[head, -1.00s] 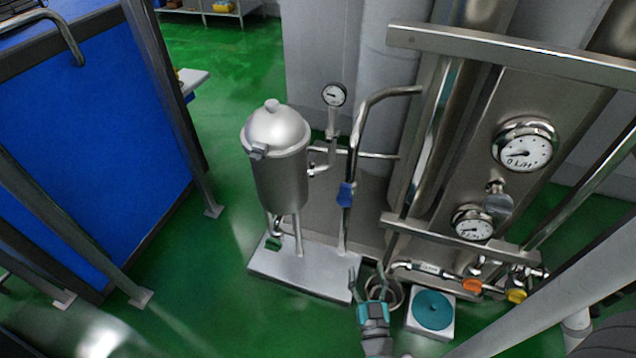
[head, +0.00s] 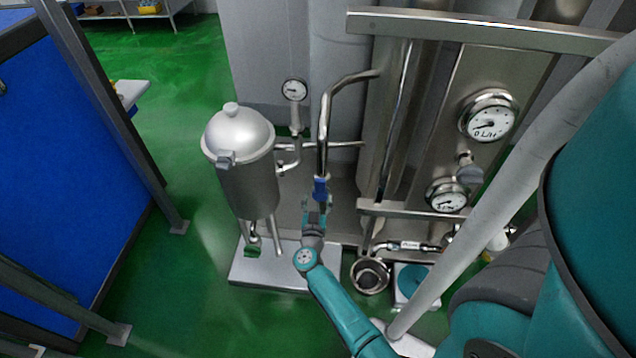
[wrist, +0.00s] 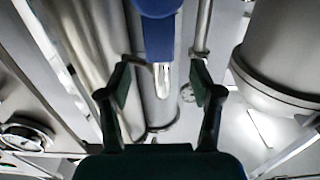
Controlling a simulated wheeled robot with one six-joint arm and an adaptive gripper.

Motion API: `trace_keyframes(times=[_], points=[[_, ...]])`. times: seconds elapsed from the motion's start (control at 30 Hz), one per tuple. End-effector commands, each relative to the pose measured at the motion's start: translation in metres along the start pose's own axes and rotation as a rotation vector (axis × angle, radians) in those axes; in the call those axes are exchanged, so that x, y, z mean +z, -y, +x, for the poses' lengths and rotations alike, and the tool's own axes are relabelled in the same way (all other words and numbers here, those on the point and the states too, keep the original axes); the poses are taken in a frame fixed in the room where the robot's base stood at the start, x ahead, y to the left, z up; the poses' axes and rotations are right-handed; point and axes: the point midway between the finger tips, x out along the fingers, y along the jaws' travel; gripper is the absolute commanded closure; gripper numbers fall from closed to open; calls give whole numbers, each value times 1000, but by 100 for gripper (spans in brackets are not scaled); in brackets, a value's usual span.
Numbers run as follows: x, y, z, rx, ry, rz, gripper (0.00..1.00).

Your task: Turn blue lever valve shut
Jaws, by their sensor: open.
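The blue lever valve (head: 320,187) sits on the vertical steel pipe right of the steel vessel in the head view. In the wrist view the blue lever (wrist: 158,35) is large at the top centre, with a bright metal part below it. My gripper (head: 317,205) is just below the lever in the head view. In the wrist view my gripper (wrist: 161,85) has its two dark fingers apart, one to each side of the metal part. I cannot tell whether a finger touches the valve.
The steel vessel (head: 245,165) stands left of the pipe on a pale base plate (head: 270,272). A gauge panel (head: 480,75) rises on the right. A steel pot (head: 370,276) and a teal-topped box (head: 412,285) are on the floor. Green floor is free at left.

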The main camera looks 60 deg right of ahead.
Motion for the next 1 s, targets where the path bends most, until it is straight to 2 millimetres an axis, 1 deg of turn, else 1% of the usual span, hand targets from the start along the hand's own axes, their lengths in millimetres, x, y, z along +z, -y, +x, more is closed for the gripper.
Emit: trace_keyframes(times=[0.03,0.2,0.4,0.57,0.83,0.87,0.9,0.97,1.0], points=[[-1,0,11,3,-2,1,35],[-1,0,40,2,-2,1,35],[0,0,62,0,-1,-1,35],[-1,0,70,-1,-1,0,35],[-1,0,70,-2,-1,0,35],[-1,0,70,-2,-1,0,43],[-1,0,70,-2,-1,0,53],[-1,0,70,-2,-1,0,68],[0,0,70,-2,-1,0,78]])
